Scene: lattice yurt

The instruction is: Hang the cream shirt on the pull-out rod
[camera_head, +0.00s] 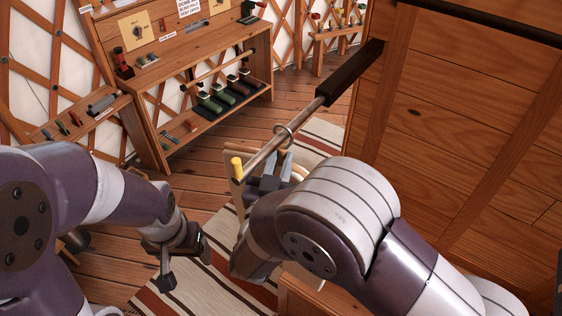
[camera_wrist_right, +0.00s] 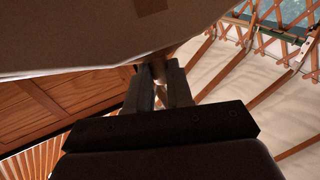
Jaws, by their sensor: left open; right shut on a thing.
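The pull-out rod (camera_head: 262,154) sticks out from a dark sleeve (camera_head: 350,74) on the wooden cabinet and ends in a yellow tip (camera_head: 237,168). A grey hanger hook (camera_head: 283,129) curves across the rod partway along; I cannot tell whether it rests on it. My right gripper (camera_head: 276,168) is just below the rod, shut on the hanger. In the right wrist view, the fingers (camera_wrist_right: 160,82) close on the hanger neck, and the cream shirt (camera_wrist_right: 80,35) spreads above them. My right arm hides most of the shirt in the head view. My left gripper (camera_head: 178,262) is open and empty, lower left.
The wooden cabinet (camera_head: 450,130) fills the right side. A striped rug (camera_head: 180,285) lies on the plank floor. Floor between bench and rod is clear.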

